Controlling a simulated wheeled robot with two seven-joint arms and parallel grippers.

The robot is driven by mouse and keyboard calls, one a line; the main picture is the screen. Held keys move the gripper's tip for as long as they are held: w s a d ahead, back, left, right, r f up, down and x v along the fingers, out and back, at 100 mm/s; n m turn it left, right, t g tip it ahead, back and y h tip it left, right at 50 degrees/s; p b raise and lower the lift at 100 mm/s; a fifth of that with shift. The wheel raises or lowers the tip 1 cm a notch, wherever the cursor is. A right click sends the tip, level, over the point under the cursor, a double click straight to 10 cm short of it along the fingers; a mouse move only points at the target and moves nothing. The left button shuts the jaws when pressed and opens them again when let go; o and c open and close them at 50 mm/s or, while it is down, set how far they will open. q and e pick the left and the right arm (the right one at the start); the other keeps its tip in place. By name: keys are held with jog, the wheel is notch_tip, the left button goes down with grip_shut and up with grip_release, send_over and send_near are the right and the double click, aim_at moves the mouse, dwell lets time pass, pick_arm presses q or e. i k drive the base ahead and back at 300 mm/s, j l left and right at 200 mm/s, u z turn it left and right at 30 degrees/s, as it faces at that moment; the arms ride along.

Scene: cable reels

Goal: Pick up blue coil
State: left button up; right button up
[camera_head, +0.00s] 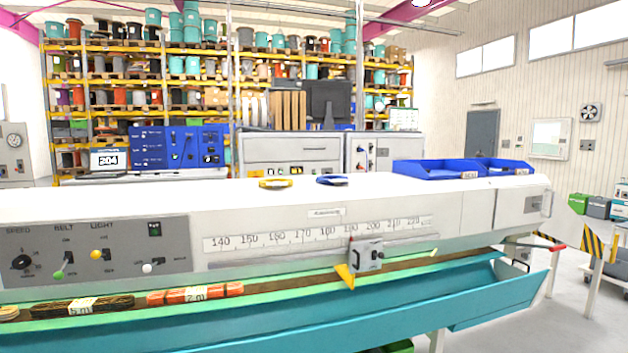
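The blue coil (332,181) is a small flat ring lying on the white top of the long machine (120,207), near the middle of the view. A yellow coil (275,184) lies just to its left, apart from it. Neither of my grippers shows in the head view, and nothing touches the blue coil.
Two blue bins (435,170) stand on the machine top at right. Black and orange bundles (195,294) lie in the front channel above a teal trough (400,312). A yellow pointer slider (366,256) sits on the ruled front. The top left of the coils is clear.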

aim_at(334, 181)
jog(key=i+l+u, duration=0.4)
jog(key=l, duration=0.25)
jog(key=i+l+u, duration=0.25)
jog(key=l+u, duration=0.2)
jog(key=l, duration=0.25)
jog(key=i+l+u, duration=0.2)
jog(key=l, duration=0.2)
jog(key=l+u, duration=0.2)
jog(key=l, duration=0.2)
